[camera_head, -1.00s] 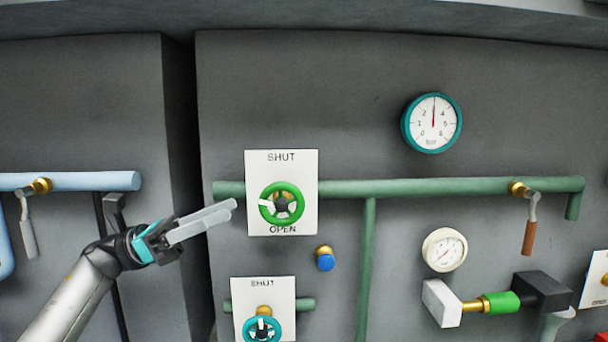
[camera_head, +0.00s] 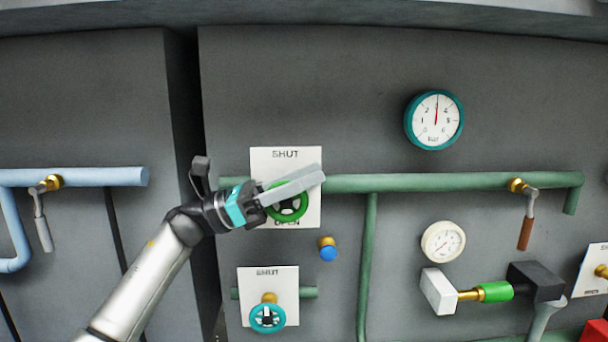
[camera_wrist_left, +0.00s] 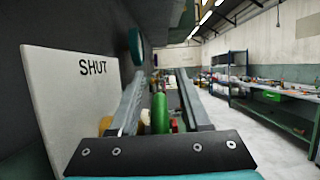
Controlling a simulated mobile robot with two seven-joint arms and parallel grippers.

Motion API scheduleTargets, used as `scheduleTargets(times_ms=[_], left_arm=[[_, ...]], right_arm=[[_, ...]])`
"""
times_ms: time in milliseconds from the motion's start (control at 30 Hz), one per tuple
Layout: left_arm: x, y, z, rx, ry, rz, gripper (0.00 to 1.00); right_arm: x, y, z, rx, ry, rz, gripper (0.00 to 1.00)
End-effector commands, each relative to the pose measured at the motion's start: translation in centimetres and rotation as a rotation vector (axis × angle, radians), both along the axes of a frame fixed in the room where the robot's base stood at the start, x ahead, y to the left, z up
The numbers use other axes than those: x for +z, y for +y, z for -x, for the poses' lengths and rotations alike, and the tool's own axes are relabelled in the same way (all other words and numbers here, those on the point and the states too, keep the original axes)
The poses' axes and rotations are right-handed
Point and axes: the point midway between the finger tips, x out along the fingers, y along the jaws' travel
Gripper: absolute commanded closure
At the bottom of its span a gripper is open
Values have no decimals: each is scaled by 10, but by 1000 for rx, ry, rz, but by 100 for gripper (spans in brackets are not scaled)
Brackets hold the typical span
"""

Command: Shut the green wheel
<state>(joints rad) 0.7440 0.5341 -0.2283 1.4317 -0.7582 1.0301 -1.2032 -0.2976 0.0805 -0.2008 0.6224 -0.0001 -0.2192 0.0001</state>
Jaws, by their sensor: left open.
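The green wheel (camera_head: 290,217) sits on a white plate (camera_head: 312,215) marked SHUT at the top and OPEN at the bottom. My left gripper (camera_head: 316,176) reaches across the front of the wheel from the left, and its fingers hide the wheel's upper part and any white mark there. In the left wrist view the fingers are apart, and the edge of the green wheel (camera_wrist_left: 160,113) shows between them. The white plate (camera_wrist_left: 75,105) stands to the left there. Whether a finger touches the wheel cannot be told.
A green pipe (camera_head: 420,182) runs behind the wheel. A blue-tipped brass knob (camera_head: 327,252) is just below right. A second plate with a teal wheel (camera_head: 267,318) is below. A lever valve (camera_head: 523,215) and a gauge (camera_head: 434,120) are to the right.

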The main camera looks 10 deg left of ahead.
Motion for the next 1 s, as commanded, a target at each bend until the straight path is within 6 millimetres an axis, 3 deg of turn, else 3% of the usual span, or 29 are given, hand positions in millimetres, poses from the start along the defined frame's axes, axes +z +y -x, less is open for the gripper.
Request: scheduleTargets(times_ms=[133, 533, 1000], left_arm=[[0, 0, 0, 0, 0, 0, 54], [0, 0, 0, 0, 0, 0, 99], [0, 0, 0, 0, 1, -3, 100]], right_arm=[[0, 0, 1, 1, 1, 0, 50], [0, 0, 2, 0, 4, 1, 50], [0, 0, 4, -1, 7, 1, 50]])
